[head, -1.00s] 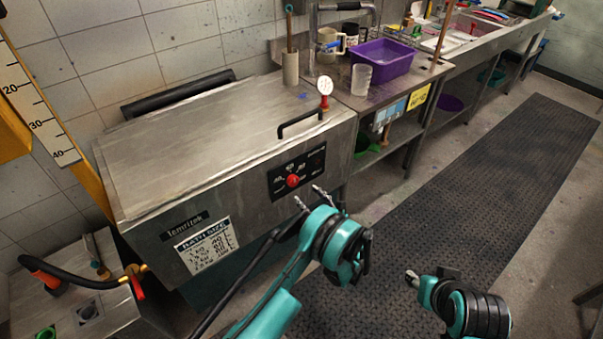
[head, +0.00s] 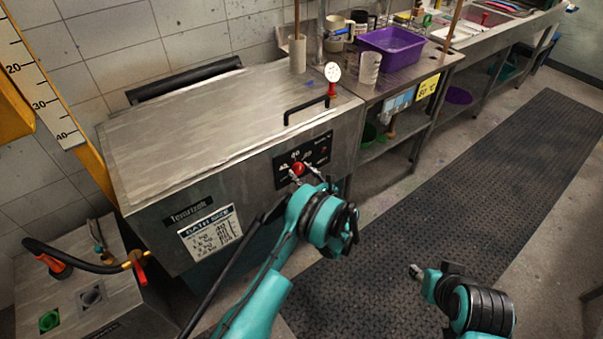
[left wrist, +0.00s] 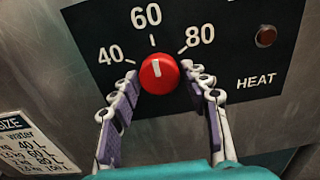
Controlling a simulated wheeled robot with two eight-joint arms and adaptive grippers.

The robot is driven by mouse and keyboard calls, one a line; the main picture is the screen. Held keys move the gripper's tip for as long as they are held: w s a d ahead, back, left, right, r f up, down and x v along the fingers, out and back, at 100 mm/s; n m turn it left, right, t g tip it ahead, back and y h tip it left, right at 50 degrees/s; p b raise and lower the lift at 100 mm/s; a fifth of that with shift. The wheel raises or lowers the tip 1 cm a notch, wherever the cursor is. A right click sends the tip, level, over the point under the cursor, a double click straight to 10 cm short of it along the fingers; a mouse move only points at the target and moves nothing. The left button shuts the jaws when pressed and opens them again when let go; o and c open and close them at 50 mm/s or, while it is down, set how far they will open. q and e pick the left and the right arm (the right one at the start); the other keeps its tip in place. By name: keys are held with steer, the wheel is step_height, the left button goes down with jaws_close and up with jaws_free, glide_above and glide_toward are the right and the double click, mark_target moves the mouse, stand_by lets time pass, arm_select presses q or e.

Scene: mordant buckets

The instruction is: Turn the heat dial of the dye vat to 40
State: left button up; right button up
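The dye vat (head: 240,125) is a steel box with a black dial panel on its front. The red heat dial (left wrist: 159,74) sits on that panel, among the printed marks 40, 60 and 80; its white mark points up towards 60. The dial also shows in the head view (head: 298,169). My left gripper (left wrist: 160,76) is open at the panel, one fingertip on each side of the dial, with small gaps that look clear of it. My right gripper (head: 416,271) is low at the right, away from the vat; its fingers are too small to read.
A black handle (head: 306,109) and a red-stemmed gauge (head: 332,74) stand on the vat's lid. A bench with a purple tub (head: 391,51) is to the right. A black floor mat (head: 470,190) lies clear in front. A hose with a red handle (head: 55,266) is at lower left.

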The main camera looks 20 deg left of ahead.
arm_select(q)
steer(key=c, duration=0.5)
steer(key=shift+n, duration=0.3)
steer(key=n, duration=1.1)
stand_by(0.5)
steer(key=o, duration=1.1)
steer(key=shift+o, duration=0.2)
steer(key=shift+d, duration=0.1)
